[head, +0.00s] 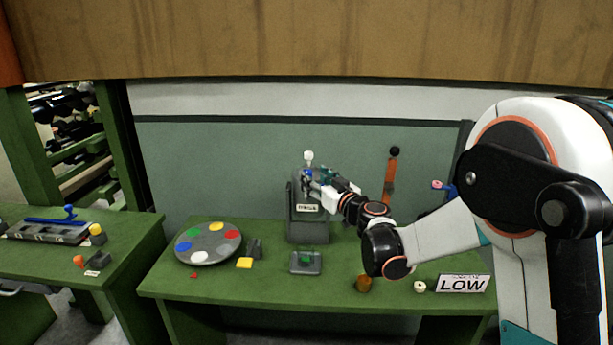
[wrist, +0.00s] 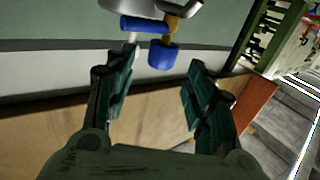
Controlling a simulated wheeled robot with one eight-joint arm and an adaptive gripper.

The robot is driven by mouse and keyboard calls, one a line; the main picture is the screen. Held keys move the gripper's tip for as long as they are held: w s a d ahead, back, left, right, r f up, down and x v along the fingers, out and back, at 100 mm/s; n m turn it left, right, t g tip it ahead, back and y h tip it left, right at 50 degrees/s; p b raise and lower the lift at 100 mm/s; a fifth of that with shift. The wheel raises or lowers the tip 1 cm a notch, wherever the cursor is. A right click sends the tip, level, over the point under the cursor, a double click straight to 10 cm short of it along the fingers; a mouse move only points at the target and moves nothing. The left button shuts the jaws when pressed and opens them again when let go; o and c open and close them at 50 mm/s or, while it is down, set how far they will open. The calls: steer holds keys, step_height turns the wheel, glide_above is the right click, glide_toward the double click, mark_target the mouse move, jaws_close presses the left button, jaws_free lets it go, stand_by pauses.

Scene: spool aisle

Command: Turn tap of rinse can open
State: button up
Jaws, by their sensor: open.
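The rinse can is a grey box-shaped stand (head: 307,222) with a small label on its front, at the back middle of the green table. Blue tap parts (head: 308,174) show near its top, partly hidden by my gripper. In the wrist view the tap has a blue crossbar (wrist: 144,23), a brass-coloured stem (wrist: 172,24) and a blue cylindrical knob (wrist: 162,56). My gripper (wrist: 159,72) is open, its fingers spread on either side of the blue knob. The knob lies between or just beyond the fingertips, with visible gaps. In the head view my gripper (head: 317,180) is at the can's upper front.
A round colour palette (head: 212,226), a yellow block (head: 244,263), a grey block with a green top (head: 305,268), a brown cup (head: 364,284) and a LOW sign (head: 462,283) are on the table. A wooden board (head: 300,38) hangs overhead.

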mark_target(310, 174)
steer(key=shift+b+x, duration=0.5)
steer(key=shift+x, duration=2.25)
steer(key=shift+c, duration=0.5)
steer(key=c, duration=1)
